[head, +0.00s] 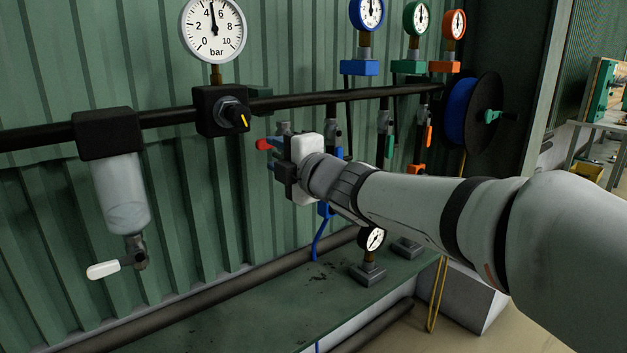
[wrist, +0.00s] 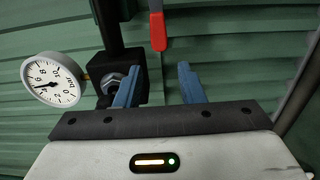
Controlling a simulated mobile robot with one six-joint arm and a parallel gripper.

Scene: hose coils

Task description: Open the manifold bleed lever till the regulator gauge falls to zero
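The regulator gauge (head: 212,28) is a white dial marked in bar at the top of the head view, its needle between 4 and 6. It also shows at the left of the wrist view (wrist: 52,80). A red lever (head: 263,144), seemingly the manifold bleed lever, sticks out left beside my gripper (head: 277,165). In the wrist view the red lever (wrist: 158,32) hangs at the top, beyond the fingertips and between them sideways. My gripper (wrist: 157,80) is open, its blue fingers apart with nothing between them. The lever's valve body is mostly hidden behind my gripper in the head view.
A regulator with a black knob (head: 235,114) sits left of my gripper on the black pipe. A filter bowl (head: 120,195) with a white lever (head: 103,270) hangs further left. Blue, green and orange (head: 428,135) valve stations and a hose reel (head: 470,112) lie right, behind my arm.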

